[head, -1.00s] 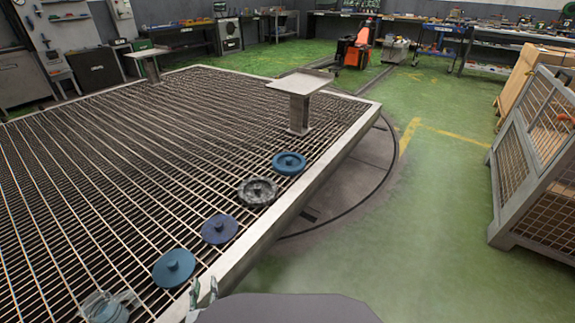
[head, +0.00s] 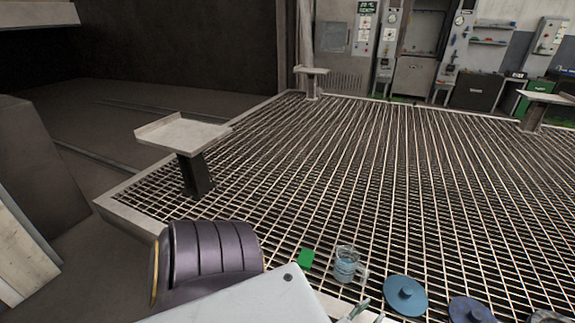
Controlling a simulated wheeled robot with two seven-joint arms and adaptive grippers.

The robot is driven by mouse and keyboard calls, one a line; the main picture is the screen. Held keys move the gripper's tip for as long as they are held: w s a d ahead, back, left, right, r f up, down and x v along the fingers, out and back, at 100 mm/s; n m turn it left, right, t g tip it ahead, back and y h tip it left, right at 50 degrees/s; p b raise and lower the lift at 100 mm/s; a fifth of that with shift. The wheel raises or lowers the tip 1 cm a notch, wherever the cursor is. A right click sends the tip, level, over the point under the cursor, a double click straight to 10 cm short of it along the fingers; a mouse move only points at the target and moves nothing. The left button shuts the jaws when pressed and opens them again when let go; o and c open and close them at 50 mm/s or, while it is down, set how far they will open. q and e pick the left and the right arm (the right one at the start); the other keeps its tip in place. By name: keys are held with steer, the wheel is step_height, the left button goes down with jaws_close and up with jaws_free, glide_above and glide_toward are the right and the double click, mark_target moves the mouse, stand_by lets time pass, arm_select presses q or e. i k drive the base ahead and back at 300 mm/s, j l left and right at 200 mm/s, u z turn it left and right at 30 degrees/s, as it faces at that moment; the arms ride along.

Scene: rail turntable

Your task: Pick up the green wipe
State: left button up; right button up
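The green wipe (head: 306,258) is a small flat green piece lying on the grating, low and right of centre in the head view. It lies just left of a clear blue mug (head: 347,265). My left arm comes in from the lower left. Only the fingertips of my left gripper (head: 366,311) show at the bottom edge, past the arm's pale link. They look apart, with nothing seen between them. In the picture they are below and right of the wipe, not touching it. My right gripper is out of view.
A pedestal with a flat top (head: 182,134) stands at the left of the grating (head: 330,180). The grating behind the wipe is clear.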

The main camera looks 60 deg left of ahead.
mark_target(304, 261)
steer(key=u, duration=1.9)
